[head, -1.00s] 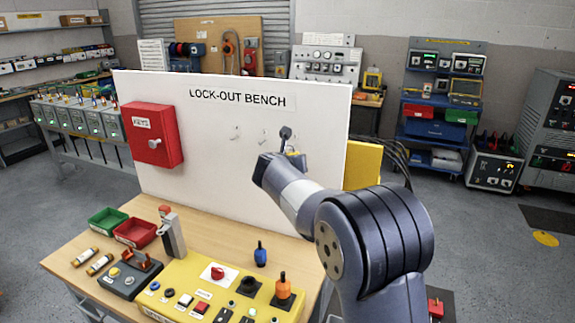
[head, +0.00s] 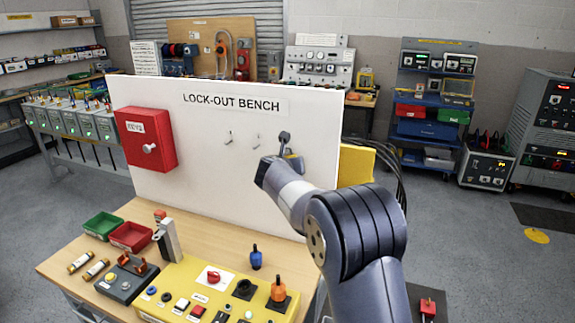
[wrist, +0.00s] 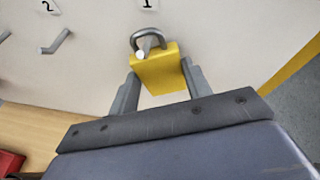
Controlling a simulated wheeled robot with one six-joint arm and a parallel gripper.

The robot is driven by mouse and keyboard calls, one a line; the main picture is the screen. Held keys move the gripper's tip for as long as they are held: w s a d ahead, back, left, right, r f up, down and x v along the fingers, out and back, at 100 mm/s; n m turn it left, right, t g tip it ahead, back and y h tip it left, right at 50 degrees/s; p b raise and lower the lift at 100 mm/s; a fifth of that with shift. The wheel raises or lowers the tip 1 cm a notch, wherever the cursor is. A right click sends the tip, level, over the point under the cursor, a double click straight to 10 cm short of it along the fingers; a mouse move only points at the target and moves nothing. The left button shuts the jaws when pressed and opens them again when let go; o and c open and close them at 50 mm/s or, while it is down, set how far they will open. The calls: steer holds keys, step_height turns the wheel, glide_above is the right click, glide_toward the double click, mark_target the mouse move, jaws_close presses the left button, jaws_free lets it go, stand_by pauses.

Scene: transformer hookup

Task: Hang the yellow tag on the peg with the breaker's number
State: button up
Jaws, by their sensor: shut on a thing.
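My gripper (wrist: 160,88) is shut on the yellow tag (wrist: 162,70), one finger on each side of it. The tag has a grey loop on top. I cannot tell whether the loop is fully around the peg. The peg marked "2" (wrist: 56,42) is bare, to the left. In the head view my gripper (head: 288,150) is at the white board, hiding most of the tag.
The white board (head: 205,170) stands at the back of the bench (head: 200,235). Two bare pegs (head: 257,141) show left of my gripper. A red key box (head: 147,138) hangs at the board's left. A yellow control panel (head: 200,285) and small trays are on the bench below.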

steer(key=shift+d+f, duration=0.1)
steer(key=shift+c, duration=0.2)
steer(key=o, duration=1.1)
steer(key=shift+w, duration=0.1)
steer(key=shift+c, duration=0.2)
